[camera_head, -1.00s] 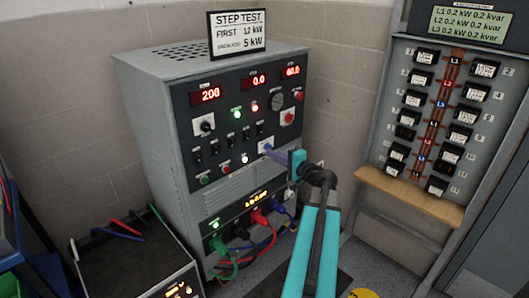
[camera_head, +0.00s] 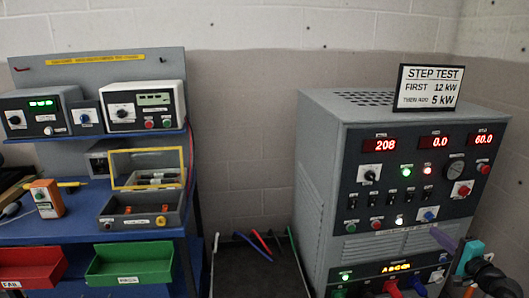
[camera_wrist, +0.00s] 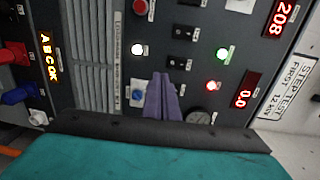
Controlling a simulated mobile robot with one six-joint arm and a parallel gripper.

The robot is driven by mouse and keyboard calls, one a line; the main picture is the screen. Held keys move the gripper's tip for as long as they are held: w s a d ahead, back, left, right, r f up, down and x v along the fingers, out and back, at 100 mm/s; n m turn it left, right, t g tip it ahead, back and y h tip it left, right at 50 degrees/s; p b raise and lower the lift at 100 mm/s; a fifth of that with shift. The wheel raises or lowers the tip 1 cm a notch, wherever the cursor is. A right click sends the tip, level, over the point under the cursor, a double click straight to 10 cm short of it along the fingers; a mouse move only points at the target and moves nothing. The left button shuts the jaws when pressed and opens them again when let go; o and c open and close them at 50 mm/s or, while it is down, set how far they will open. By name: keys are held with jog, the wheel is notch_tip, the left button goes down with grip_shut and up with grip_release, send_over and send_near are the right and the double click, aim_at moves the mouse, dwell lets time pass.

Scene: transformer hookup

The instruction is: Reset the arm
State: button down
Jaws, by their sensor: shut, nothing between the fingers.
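My gripper (camera_head: 437,235) shows at the lower right of the head view, with slim purple fingers pointing at the front of the grey load cabinet (camera_head: 325,170). In the wrist view the fingers (camera_wrist: 160,78) are together with nothing between them. They are in front of the panel beside a blue knob (camera_wrist: 138,96); I cannot tell whether they touch it. That blue knob (camera_head: 428,214) is also in the head view, just above the fingers. Part of my arm, teal and black, runs off the lower right edge.
The cabinet displays read 208, 0.0 and 60.0. A STEP TEST sign (camera_head: 430,88) stands on top. At the left a blue bench (camera_head: 75,230) carries instruments, an open yellow-lidded case (camera_head: 145,172), and red (camera_head: 32,268) and green (camera_head: 130,262) bins. Leads lie between bench and cabinet.

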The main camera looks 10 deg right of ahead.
jog(key=w+a+f+n+g+y, duration=0.2)
jog(key=w+a+f, duration=0.1)
jog(key=a+f, duration=0.55)
jog(key=w+a+f+n+g+y, duration=0.2)
jog(key=w+a+f+g, duration=0.1)
jog(key=a+f, duration=0.6)
jog(key=w+a+f+n+g+y, duration=0.2)
jog(key=w+a+f, duration=0.1)
jog(key=a+f, duration=0.55)
jog(key=s+a+f+n+g+y, duration=0.1)
jog(key=s+a+f+n+g, duration=0.15)
jog(key=a+f, duration=0.5)
jog(key=s+a+f+n+g+y, duration=0.1)
jog(key=s+a+f+g, duration=0.3)
jog(key=a, duration=0.6)
jog(key=s+a+f+n+g+h, duration=0.3)
jog(key=s+a+f+n+g, duration=0.1)
jog(key=s, duration=0.7)
jog(key=s+a+f+n+g+h+p, duration=0.1)
jog(key=s+a+f+n+g+h, duration=0.2)
jog(key=s, duration=0.9)
jog(key=a+f+n+g, duration=0.2)
jog(key=a+f, duration=0.2)
jog(key=f, duration=0.2)
jog(key=shift+s+a+h, duration=0.25)
jog(key=shift+a+h, duration=0.05)
jog(key=shift+n, duration=0.25)
